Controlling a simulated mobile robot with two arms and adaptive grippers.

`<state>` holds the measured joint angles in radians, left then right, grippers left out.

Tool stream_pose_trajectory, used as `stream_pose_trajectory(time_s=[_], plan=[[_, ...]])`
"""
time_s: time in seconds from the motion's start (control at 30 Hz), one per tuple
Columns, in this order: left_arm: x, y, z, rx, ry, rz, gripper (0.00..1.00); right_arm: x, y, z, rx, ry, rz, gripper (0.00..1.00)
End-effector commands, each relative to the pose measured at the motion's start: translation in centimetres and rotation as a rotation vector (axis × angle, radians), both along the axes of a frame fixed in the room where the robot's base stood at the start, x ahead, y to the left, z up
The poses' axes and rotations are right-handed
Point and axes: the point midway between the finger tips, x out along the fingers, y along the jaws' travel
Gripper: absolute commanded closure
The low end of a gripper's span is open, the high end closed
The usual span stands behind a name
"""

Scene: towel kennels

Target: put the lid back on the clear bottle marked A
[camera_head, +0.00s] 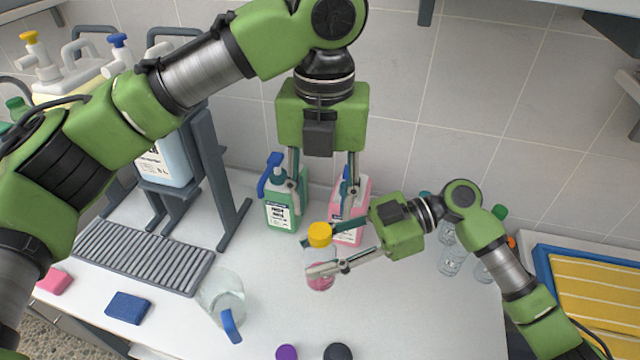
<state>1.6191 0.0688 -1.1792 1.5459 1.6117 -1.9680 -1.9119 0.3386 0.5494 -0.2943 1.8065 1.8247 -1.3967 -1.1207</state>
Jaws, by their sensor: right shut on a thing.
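A clear bottle (319,282) with pink liquid in its lower part stands upright over the white counter, with a yellow lid (320,234) on its top. My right gripper (310,258) is shut on this bottle from the right, below the lid. No letter A is readable on it. My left gripper (322,190) points down above and behind the bottle, its fingers wide apart and nothing between them. A purple lid (287,352) and a black lid (337,351) lie at the counter's front edge.
A green pump bottle (283,210) and a pink pump bottle (350,230) stand behind. A clear jug (222,300), blue sponge (128,307) and grey drain rack (145,254) are left. Several small clear bottles (451,260) and a yellow-blue tray (600,305) are right.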

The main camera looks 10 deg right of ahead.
Motion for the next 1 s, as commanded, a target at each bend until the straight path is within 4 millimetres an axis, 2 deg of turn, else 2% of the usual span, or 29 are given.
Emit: stream_pose_trajectory(time_s=[1.0], plan=[[-0.1,0.3,1.7,-0.001,-0.003,1.842,0.61,0.0,0.0,0.0,0.001,0.0,0.0,1.0]])
